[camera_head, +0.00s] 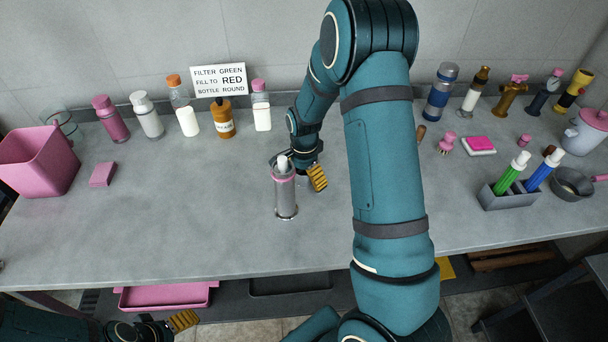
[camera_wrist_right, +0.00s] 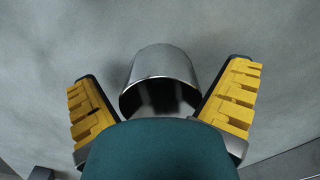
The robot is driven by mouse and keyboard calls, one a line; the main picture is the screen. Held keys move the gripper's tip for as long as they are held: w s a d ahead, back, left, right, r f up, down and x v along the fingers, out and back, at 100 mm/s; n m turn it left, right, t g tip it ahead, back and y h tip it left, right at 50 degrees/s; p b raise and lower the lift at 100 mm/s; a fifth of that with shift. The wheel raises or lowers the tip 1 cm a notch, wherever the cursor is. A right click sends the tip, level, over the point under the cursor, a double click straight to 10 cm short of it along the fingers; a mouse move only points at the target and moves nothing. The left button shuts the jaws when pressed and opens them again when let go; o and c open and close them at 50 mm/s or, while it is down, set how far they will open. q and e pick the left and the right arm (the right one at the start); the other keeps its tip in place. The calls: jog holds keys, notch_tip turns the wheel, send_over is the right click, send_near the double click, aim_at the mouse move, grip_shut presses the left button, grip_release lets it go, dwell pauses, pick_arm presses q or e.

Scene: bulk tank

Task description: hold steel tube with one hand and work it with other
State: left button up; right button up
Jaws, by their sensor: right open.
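The steel tube (camera_head: 286,195) stands upright on the grey counter, with a pink band and a white piece at its top. My right gripper (camera_head: 308,174) is at the tube's upper part, with one yellow finger showing to its right. In the right wrist view, a steel cylinder with a dark open end (camera_wrist_right: 162,68) lies between the two spread yellow fingers (camera_wrist_right: 165,105), with gaps on both sides. My left gripper (camera_head: 178,322) is low at the bottom left, in front of the counter and away from the tube. Its finger spacing is unclear.
A pink bin (camera_head: 38,162) and pink block (camera_head: 103,174) are at left. Several bottles and a sign (camera_head: 219,80) line the back. A grey holder with green and blue bottles (camera_head: 508,197) and a pan (camera_head: 572,185) are at right. The counter left of the tube is clear.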

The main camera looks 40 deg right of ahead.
notch_tip(320, 180, up, 12)
jog(key=p, duration=0.3)
jog(key=shift+r, duration=0.15)
